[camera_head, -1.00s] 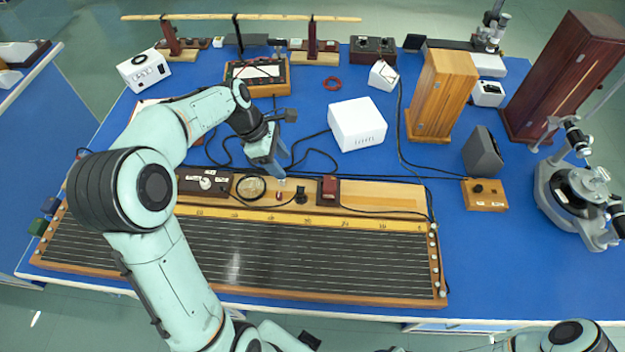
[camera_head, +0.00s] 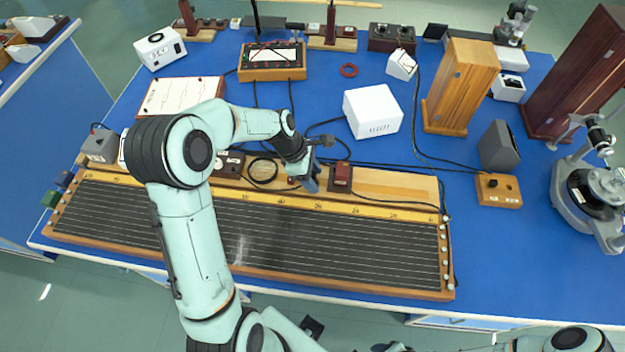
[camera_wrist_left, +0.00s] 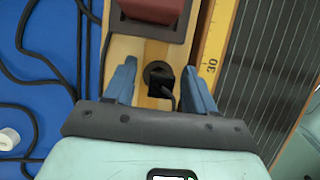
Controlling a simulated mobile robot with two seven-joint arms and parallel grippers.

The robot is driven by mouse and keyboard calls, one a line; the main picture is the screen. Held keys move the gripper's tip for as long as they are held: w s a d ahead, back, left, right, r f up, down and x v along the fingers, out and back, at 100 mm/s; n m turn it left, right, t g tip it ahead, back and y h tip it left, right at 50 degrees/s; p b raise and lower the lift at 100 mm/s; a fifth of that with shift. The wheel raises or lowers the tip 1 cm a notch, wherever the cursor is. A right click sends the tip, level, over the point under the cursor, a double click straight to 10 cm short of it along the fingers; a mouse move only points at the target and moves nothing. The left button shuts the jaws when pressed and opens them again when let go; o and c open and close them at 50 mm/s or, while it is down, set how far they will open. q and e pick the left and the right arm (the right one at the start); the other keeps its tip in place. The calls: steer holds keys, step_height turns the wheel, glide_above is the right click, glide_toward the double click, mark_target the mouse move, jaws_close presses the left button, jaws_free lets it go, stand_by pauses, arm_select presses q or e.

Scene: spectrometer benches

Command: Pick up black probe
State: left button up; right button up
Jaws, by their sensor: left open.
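The black probe (camera_wrist_left: 158,78) shows in the left wrist view as a round black base with a squarish black part and a cable, on the light wooden strip of the long wire board. My left gripper (camera_wrist_left: 160,92) is open, with one blue finger on each side of the probe. I cannot tell whether the fingers touch it. In the head view my left gripper (camera_head: 311,184) is low over the strip, just left of the dark red block (camera_head: 341,178), and hides the probe. My right gripper is not in view.
The dark red block also shows in the left wrist view (camera_wrist_left: 152,10), just beyond the probe. The wire board (camera_head: 330,238) lies along the front of the blue table (camera_head: 500,250). A white box (camera_head: 372,112) and black cables lie behind the strip.

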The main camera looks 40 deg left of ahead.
arm_select(q)
jaws_close()
